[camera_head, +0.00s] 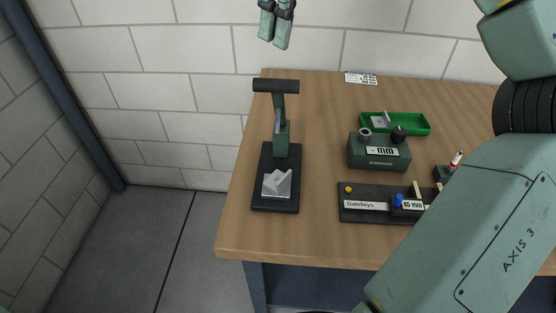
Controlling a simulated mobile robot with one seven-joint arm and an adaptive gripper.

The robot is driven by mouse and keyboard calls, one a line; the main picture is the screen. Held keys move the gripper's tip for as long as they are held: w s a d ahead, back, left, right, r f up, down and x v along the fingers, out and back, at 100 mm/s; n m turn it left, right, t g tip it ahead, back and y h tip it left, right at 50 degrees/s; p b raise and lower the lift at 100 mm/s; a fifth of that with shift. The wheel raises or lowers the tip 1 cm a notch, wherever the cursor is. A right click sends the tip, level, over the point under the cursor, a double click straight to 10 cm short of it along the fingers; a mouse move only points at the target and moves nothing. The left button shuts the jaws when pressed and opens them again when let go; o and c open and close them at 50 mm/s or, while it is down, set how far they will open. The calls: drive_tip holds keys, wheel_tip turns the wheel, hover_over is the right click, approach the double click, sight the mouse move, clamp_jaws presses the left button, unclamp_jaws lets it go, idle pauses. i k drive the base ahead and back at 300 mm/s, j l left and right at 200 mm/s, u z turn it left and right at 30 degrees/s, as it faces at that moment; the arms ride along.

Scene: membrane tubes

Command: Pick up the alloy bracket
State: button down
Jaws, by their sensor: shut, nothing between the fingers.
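A silver-grey angular metal piece (277,183), which looks like the alloy bracket, lies on the black base (290,207) of a small bench press (281,140) at the left of the table. A smaller grey piece (380,121) lies in the green tray (422,127) at the back; I cannot tell what it is. My gripper (274,43) shows at the top edge, above and behind the press in the picture. Its fingers are together with nothing between them, apart from both pieces. Its upper part is cut off by the frame.
The press's black T-shaped top (276,86) rises behind the metal piece. A green-grey box with knobs (379,152) and a black strip unit (365,206) stand to the right. My arm covers the table's right side. A label card (361,78) lies at the back.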

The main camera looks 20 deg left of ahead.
sight(277, 182)
drive_tip(key=k, duration=1)
